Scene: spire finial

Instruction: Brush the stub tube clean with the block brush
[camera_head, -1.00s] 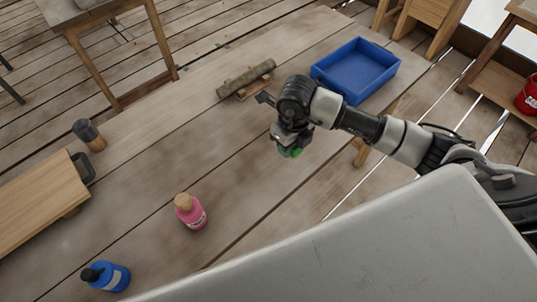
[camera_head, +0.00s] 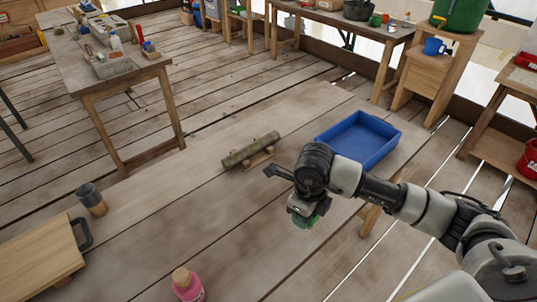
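The stub tube appears to be the grimy brown-green cylinder (camera_head: 250,150). It lies on its side on a small wooden cradle (camera_head: 257,161) on the plank table. My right gripper (camera_head: 303,218) hangs over the table, to the right of and nearer than the tube, clear of it. I cannot make out the block brush for certain. My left gripper is not in view.
A blue tray (camera_head: 358,139) stands on the table behind my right arm. A dark-topped wooden piece (camera_head: 91,199), a wooden board (camera_head: 40,262) and a pink bottle (camera_head: 187,286) are at left and front. The table's middle is clear. Another table (camera_head: 110,75) stands behind.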

